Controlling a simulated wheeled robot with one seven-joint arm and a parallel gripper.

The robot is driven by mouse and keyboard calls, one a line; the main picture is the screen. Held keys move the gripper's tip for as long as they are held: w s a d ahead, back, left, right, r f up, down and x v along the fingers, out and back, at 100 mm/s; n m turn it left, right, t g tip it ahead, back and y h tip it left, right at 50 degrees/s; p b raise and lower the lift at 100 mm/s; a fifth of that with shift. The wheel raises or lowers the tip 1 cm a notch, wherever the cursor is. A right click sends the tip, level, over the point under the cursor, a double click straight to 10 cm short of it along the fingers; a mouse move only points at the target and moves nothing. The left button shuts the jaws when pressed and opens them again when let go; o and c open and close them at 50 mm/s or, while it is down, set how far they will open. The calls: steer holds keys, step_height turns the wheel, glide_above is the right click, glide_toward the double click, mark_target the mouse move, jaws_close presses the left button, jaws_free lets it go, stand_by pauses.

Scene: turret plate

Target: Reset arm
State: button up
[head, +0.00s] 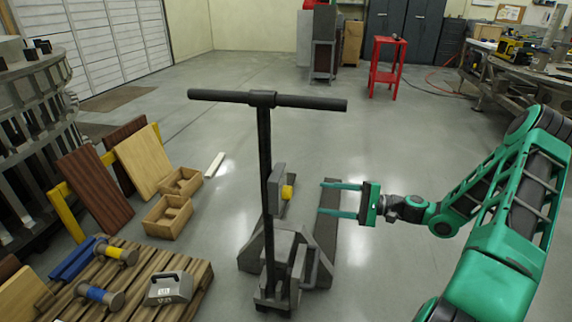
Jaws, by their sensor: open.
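My green arm comes in from the right side of the head view. My gripper (322,199) is open and empty. Its two long fingers point left toward a dark T-handled stand (266,160) in the middle of the floor.
A wooden pallet (196,292) at the lower left bears a grey weight (169,288) and spools. Wooden boxes (167,217) and leaning boards (95,188) are behind it. A red stool (386,68) stands at the back. Open floor lies around the stand.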

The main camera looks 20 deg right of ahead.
steer(key=s+a+f+n+g+h, duration=0.25)
steer(key=s+n+g+h, duration=0.3)
steer(key=s+g, duration=0.35)
steer(key=s+d+r+h, duration=0.3)
steer(key=s+r, duration=0.2)
steer(key=s, duration=0.3)
steer(key=s+d+r+h, duration=0.3)
steer(key=s+r, duration=0.2)
steer(key=s, duration=0.3)
steer(key=s+d+r+h, duration=0.3)
steer(key=s+r, duration=0.1)
steer(key=s, duration=0.3)
steer(key=shift+s+d+r+h, duration=0.25)
steer(key=shift+s+r+h, duration=0.1)
steer(key=shift+s+r, duration=0.05)
steer(key=shift+m, duration=0.25)
